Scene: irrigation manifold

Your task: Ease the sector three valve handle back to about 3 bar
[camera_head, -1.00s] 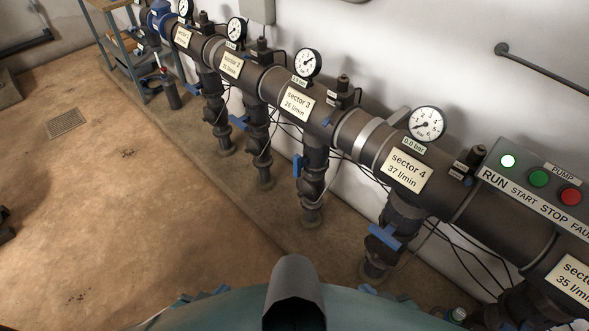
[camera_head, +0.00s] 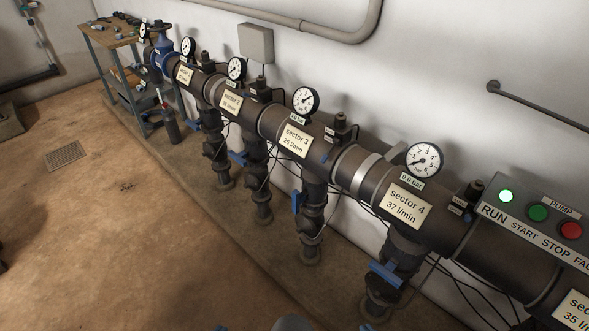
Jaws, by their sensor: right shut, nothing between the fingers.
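The sector three valve handle (camera_head: 297,202) is a small blue lever on the left side of the dark drop pipe (camera_head: 312,226) below the sector 3 label (camera_head: 295,140). It stands roughly upright, along the pipe. The sector 3 gauge (camera_head: 305,101) is a round white dial above the manifold. The small readout plate (camera_head: 298,117) beneath it is too small to read surely. I cannot make out either gripper in the head view, and nothing is seen touching the handle.
The sector 4 handle (camera_head: 386,275) sits crosswise, and its plate (camera_head: 411,181) reads 0.0 bar. The pump panel (camera_head: 540,222) is at the right with a bright RUN light. Thin cables hang behind the drop pipes. The brown floor (camera_head: 130,250) at left is mostly clear.

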